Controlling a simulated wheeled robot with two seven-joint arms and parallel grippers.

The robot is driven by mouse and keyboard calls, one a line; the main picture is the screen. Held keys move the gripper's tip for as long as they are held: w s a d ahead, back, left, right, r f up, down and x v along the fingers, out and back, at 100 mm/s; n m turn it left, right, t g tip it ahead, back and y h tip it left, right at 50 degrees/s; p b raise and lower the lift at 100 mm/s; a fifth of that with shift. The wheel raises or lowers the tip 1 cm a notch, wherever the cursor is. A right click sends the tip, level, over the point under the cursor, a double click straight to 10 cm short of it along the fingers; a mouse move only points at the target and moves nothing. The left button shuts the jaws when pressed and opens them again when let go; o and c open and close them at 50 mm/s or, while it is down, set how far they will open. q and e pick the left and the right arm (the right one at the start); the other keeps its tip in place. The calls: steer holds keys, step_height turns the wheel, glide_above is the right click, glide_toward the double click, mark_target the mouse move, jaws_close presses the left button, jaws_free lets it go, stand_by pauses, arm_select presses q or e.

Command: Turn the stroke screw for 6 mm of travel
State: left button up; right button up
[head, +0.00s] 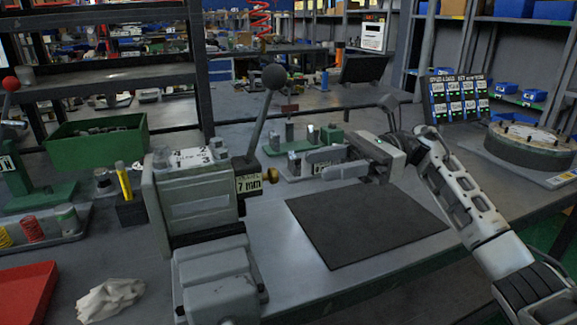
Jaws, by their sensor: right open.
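A large grey valve block (195,198) stands left of the middle. A label (249,183) reading "7 mm" is on its right side, with small text above that I cannot read. A brass screw knob (271,175) sticks out to the right beside the label; it appears to be the stroke screw. A lever (262,125) with a dark ball (274,77) rises above it. My right gripper (314,164) is open, reaching in from the right with its fingers pointing left toward the brass knob. It appears apart from the knob and empty. My left gripper is out of view.
A green-based fixture (290,146) with metal posts stands behind my right gripper. A dark mat (365,221) lies clear in front of it. A green bin (97,145), yellow marker (124,180), crumpled cloth (110,299) and red tray (28,292) are left. A round turntable (528,148) stands right.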

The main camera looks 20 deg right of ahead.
mark_target(277, 173)
steer(key=a, duration=0.7)
steer(key=shift+s+a+p, duration=0.1)
steer(key=shift+p, duration=0.3)
jaws_close()
